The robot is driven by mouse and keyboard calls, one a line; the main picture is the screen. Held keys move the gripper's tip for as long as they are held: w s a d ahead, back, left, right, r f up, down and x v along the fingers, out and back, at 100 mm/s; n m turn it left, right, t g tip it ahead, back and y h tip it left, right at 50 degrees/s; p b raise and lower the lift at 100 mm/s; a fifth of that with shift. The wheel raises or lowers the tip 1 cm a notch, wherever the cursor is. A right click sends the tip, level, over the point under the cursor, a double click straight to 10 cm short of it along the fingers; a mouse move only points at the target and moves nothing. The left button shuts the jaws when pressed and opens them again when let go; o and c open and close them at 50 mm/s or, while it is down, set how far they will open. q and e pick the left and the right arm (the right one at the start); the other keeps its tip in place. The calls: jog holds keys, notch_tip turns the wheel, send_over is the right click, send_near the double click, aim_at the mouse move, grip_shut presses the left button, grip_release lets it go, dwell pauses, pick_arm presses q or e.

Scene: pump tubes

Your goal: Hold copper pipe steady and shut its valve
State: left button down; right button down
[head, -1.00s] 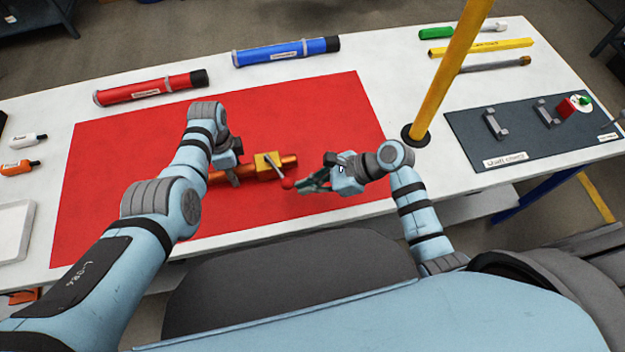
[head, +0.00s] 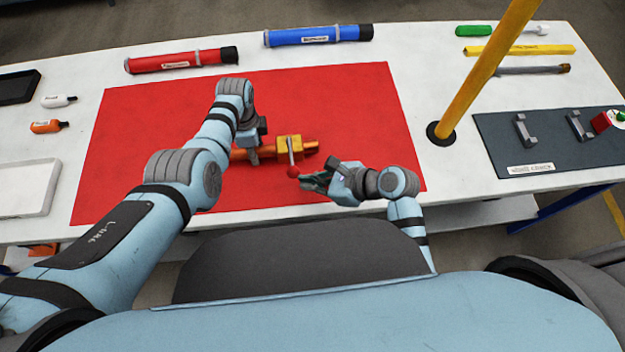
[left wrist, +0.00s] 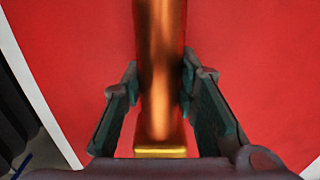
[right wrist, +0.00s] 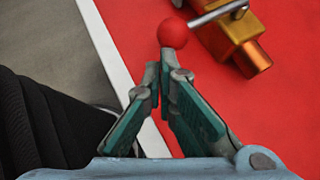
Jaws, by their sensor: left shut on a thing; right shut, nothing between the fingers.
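The copper pipe (head: 310,147) lies on the red mat, with a yellow valve body (head: 284,148) on it. The valve's metal lever (head: 291,155) ends in a red ball knob (head: 292,172) and points toward me, roughly across the pipe. My left gripper (head: 254,157) is shut on the pipe, left of the valve. In the left wrist view its fingers flank the pipe (left wrist: 160,70). My right gripper (head: 305,181) is shut and empty at the right of the knob. In the right wrist view the knob (right wrist: 173,32) is just beyond its fingertips (right wrist: 164,64); I cannot tell whether they touch.
The red mat (head: 130,150) is mostly clear. A red tube (head: 180,61) and a blue tube (head: 318,36) lie behind it. A yellow pole (head: 480,75) rises right of the mat, beside a dark board (head: 550,150) with fixtures. A white tray (head: 25,185) is at left.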

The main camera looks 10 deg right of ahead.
jog(key=shift+w+d, duration=0.1)
jog(key=shift+w, duration=0.05)
jog(key=shift+w+d, duration=0.45)
jog(key=shift+w, duration=0.05)
jog(key=s+d, duration=0.1)
jog(key=s+d+f, duration=0.1)
jog(key=d, duration=0.1)
jog(key=shift+s+d, duration=0.1)
pick_arm(q)
jog(key=c, duration=1.2)
grip_release()
pick_arm(e)
jog(key=v, duration=1)
jog(key=shift+s+r, duration=0.15)
jog(key=shift+r, duration=0.05)
pick_arm(q)
jog(key=shift+r, duration=0.1)
